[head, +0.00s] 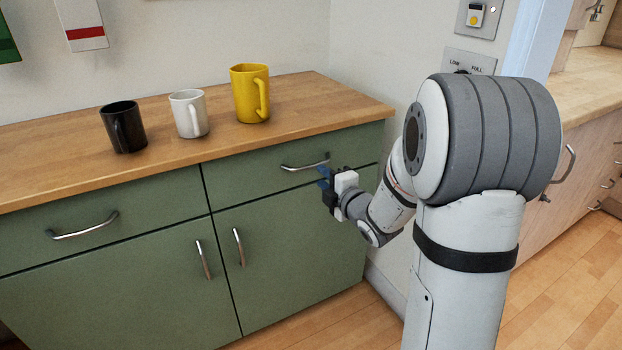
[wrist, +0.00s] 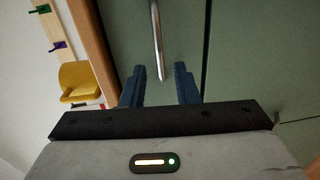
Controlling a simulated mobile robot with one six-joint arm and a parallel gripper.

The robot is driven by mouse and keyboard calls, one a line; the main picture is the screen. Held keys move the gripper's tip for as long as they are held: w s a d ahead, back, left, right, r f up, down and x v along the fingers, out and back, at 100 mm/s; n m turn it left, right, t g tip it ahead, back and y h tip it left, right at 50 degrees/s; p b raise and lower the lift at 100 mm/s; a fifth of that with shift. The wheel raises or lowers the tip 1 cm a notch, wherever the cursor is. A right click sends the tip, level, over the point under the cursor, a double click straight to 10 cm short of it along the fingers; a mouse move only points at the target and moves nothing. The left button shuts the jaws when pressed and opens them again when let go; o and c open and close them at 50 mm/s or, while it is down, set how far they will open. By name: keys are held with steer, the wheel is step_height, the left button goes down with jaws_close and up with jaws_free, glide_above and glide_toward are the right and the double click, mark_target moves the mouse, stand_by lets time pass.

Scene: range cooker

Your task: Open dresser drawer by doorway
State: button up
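The green dresser has a shut right drawer (head: 255,185) on the doorway side, with a curved metal handle (head: 300,166). My gripper (head: 323,178) is at the right end of that handle, with its blue fingers towards the drawer front. In the wrist view my gripper (wrist: 159,72) is open, one finger on each side of the picture. The end of the handle (wrist: 157,45) shows between the fingertips, with gaps on both sides. I cannot tell how deep the handle sits between them. My arm covers the dresser's right edge in the head view.
A black mug (head: 123,128), a white mug (head: 189,114) and a yellow mug (head: 250,94) stand on the wooden top (head: 60,170). Cupboard doors with upright handles (head: 238,247) lie below. Wooden floor (head: 340,320) shows at the lower right.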

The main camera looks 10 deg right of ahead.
mark_target(311, 167)
steer(key=b+x, duration=0.1)
steer(key=x, duration=0.6)
steer(key=shift+w+a, duration=0.15)
steer(key=shift+w, duration=0.2)
steer(key=shift+c, duration=0.3)
jaws_close()
